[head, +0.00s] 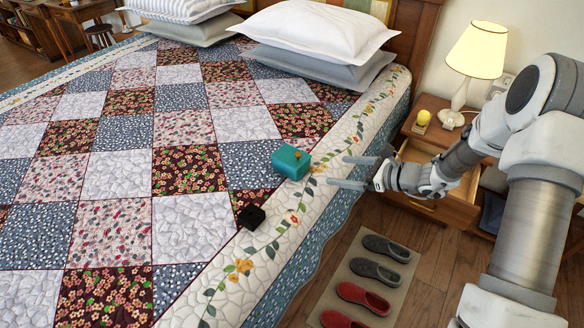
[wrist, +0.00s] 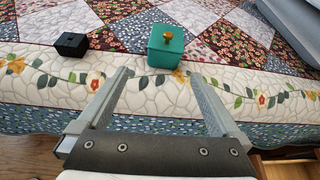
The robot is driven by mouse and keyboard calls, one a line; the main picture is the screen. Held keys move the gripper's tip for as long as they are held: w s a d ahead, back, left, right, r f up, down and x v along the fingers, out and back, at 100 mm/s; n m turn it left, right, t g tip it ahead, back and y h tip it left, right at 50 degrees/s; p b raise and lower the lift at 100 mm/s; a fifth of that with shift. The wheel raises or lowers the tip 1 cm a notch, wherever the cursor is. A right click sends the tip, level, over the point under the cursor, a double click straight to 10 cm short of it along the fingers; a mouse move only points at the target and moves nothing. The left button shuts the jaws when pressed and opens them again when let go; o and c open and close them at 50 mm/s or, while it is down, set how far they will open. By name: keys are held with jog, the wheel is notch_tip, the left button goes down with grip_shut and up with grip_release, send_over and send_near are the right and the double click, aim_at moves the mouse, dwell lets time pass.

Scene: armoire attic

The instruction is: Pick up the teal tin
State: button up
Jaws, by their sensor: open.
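The teal tin (head: 290,161) is a small box with a gold knob on its lid. It sits upright on the patchwork bed, close to the floral border at the bed's right side. It also shows in the wrist view (wrist: 166,47), just beyond my fingertips and between their lines. My gripper (head: 343,172) is open and empty, to the right of the tin at the bed's edge, with its fingers pointing at the tin. In the wrist view my gripper (wrist: 160,78) has its two fingers wide apart, with quilt showing between them.
A small black box (head: 251,217) lies on the bed nearer the front; it also shows left of the tin in the wrist view (wrist: 71,44). Pillows (head: 315,30) lie at the headboard. A nightstand (head: 430,200) with an open drawer and lamp (head: 474,55) stands right. Slippers (head: 380,270) are on a floor mat.

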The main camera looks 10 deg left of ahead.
aim_at(296, 165)
jog(key=shift+m+t, duration=0.3)
jog(key=shift+m, duration=0.2)
jog(key=b+x, duration=0.1)
jog(key=x, duration=0.5)
jog(key=f+b+x, duration=0.1)
jog(key=x, duration=0.5)
jog(key=d+b+x, duration=0.1)
jog(key=x, duration=0.5)
jog(key=shift+w+a+f, duration=0.15)
jog(key=shift+w+f, duration=0.1)
jog(key=shift+f, duration=0.05)
jog(key=shift+r, duration=0.1)
jog(key=c, duration=1.2)
